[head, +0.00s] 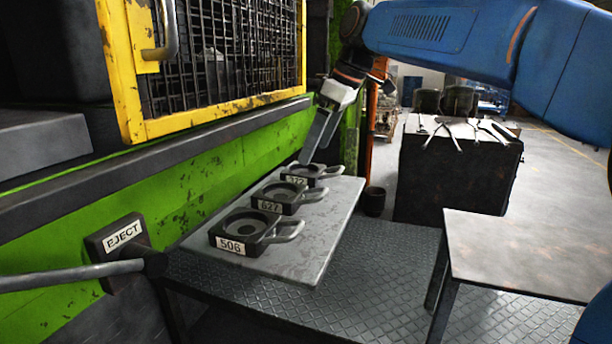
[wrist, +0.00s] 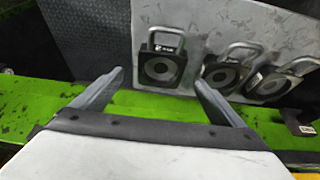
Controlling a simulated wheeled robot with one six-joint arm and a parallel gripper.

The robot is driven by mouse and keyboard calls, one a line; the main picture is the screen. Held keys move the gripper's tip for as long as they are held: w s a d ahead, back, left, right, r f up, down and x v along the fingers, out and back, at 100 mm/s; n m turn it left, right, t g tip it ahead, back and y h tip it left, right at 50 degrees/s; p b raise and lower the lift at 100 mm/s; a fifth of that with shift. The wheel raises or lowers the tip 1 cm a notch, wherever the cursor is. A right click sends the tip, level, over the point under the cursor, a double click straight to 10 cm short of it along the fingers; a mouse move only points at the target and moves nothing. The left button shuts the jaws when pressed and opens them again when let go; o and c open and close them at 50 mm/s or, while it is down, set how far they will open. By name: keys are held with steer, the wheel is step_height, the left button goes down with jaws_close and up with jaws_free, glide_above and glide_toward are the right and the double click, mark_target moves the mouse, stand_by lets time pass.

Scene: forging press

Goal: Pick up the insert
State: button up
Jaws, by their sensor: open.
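Three dark inserts, each a block with a round recess and a loop handle, lie in a row on a grey plate (head: 300,250). The nearest (head: 245,226) is labelled 506, the middle one (head: 276,196) 627. The far one (head: 312,171) has a label that looks like 122. My gripper (head: 306,157) points down just above the far insert, its tips partly overlapping it in the head view. The middle insert (wrist: 221,74) and the nearest (wrist: 270,84) show to the right.
The green press wall (head: 200,185) with a yellow-framed mesh guard (head: 130,75) runs along the plate's left. An EJECT lever (head: 122,238) sticks out at lower left. A bare table (head: 540,255) stands at right. A dark bench (head: 450,170) with tools stands behind.

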steer(key=shift+x, duration=2.85)
steer(key=shift+s, duration=0.1)
steer(key=shift+r, duration=0.15)
steer(key=c, duration=2.2)
